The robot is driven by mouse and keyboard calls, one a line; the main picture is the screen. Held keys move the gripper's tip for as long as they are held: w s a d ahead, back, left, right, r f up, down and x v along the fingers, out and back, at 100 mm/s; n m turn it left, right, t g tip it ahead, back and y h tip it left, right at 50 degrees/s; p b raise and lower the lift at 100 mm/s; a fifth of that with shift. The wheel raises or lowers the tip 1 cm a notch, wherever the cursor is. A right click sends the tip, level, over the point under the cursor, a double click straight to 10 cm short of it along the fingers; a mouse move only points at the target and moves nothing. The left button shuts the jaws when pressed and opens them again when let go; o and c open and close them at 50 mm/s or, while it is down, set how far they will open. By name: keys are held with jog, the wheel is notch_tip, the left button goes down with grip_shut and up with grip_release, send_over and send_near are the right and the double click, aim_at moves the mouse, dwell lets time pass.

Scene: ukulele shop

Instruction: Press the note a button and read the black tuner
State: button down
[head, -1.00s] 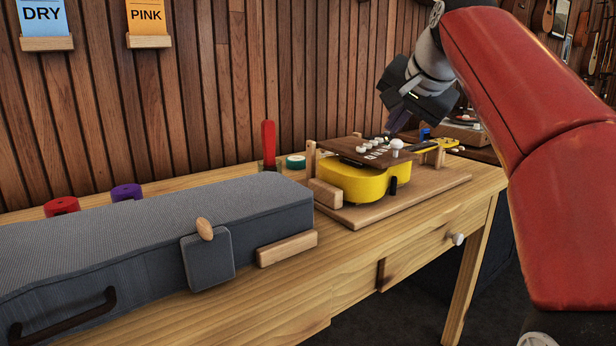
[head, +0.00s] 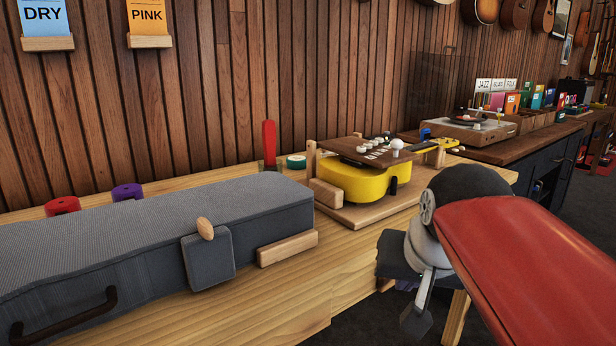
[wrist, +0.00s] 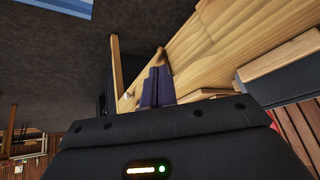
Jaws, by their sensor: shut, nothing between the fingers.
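A brown board (head: 362,152) with several small pale buttons (head: 378,142) and white marks lies over a yellow ukulele (head: 350,182) on a wooden stand. The marks are too small to read, so I cannot tell which button is note A. A white knob (head: 397,144) stands at the board's right end. A blue clip-like piece (head: 425,133) is near the ukulele's head; I cannot make out a black tuner or any reading. My gripper (wrist: 157,86) is shut and empty in the wrist view, over the bench's front side.
A grey case (head: 130,225) fills the bench's left. A red upright piece (head: 269,145) and a green roll (head: 295,161) stand behind. A second counter (head: 520,145) with a record player (head: 470,125) is at the back right. The bench front (head: 300,290) is bare.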

jog(key=s+d+f+n+g, duration=0.1)
jog(key=s+f+n, duration=0.1)
jog(key=s+f, duration=0.8)
notch_tip(320, 180, down, 3)
jog(key=shift+d+f, duration=0.15)
jog(key=shift+f, duration=0.05)
